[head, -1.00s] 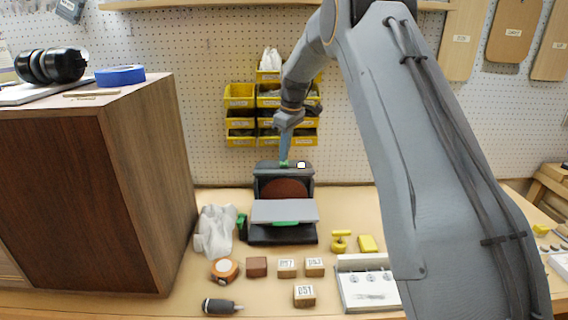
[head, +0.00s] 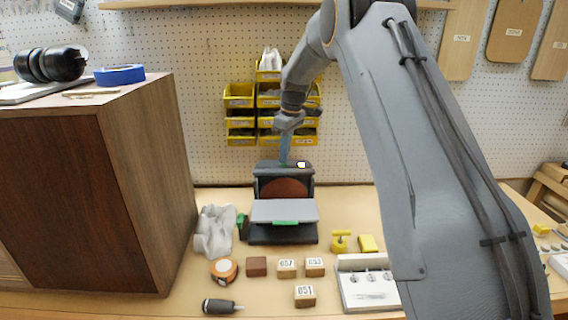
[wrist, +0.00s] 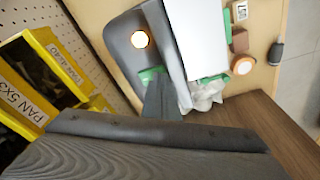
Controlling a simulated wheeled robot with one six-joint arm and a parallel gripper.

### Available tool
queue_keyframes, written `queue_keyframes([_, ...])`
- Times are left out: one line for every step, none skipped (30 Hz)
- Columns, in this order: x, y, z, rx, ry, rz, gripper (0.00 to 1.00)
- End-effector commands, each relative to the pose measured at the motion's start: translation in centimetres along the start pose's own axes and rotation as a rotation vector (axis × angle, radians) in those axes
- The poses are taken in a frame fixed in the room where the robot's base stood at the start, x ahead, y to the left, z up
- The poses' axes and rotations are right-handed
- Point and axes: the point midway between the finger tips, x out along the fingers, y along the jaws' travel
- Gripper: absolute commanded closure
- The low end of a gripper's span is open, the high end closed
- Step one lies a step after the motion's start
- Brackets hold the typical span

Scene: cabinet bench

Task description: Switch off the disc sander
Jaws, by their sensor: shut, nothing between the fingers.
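The disc sander (head: 283,208) stands on the bench against the pegboard, with a reddish-brown disc (head: 284,188) behind a grey work table. On its dark top housing is a round, bright white lamp or button (head: 301,165), which glows white with an orange rim in the wrist view (wrist: 140,39). Beside it in the wrist view is a green part (wrist: 150,75), partly hidden by my fingers. My gripper (head: 284,161) is shut and empty, pointing down at the sander's top, left of the lit spot. Its fingertips (wrist: 155,88) are at the green part; I cannot tell whether they touch.
Yellow bins (head: 240,100) hang close behind my gripper. A tall wooden cabinet (head: 150,180) stands left.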

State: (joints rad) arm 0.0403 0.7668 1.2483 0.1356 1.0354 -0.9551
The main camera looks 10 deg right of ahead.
Motion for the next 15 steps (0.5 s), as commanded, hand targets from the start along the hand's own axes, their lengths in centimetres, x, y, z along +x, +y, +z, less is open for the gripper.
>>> queue_keyframes([0.11, 0.00, 0.02, 0.000, 0.000, 0.000, 1.00])
queue_keyframes([0.15, 0.00, 0.02, 0.000, 0.000, 0.000, 1.00])
queue_keyframes([0.20, 0.00, 0.03, 0.000, 0.000, 0.000, 1.00])
queue_keyframes([0.24, 0.00, 0.04, 0.000, 0.000, 0.000, 1.00])
queue_keyframes([0.28, 0.00, 0.04, 0.000, 0.000, 0.000, 1.00])
queue_keyframes([0.33, 0.00, 0.05, 0.000, 0.000, 0.000, 1.00])
queue_keyframes([0.38, 0.00, 0.06, 0.000, 0.000, 0.000, 1.00])
queue_keyframes([0.42, 0.00, 0.06, 0.000, 0.000, 0.000, 1.00])
queue_keyframes([0.47, 0.00, 0.07, 0.000, 0.000, 0.000, 1.00])
queue_keyframes([0.51, 0.00, 0.08, 0.000, 0.000, 0.000, 1.00])
queue_keyframes([0.47, 0.00, 0.07, 0.000, 0.000, 0.000, 1.00])
queue_keyframes([0.44, 0.00, 0.06, 0.000, 0.000, 0.000, 1.00])
queue_keyframes([0.39, 0.00, 0.06, 0.000, 0.000, 0.000, 1.00])
queue_keyframes([0.32, -0.01, 0.04, 0.000, 0.000, 0.000, 1.00])
queue_keyframes([0.19, -0.01, 0.03, 0.000, 0.000, 0.000, 1.00])
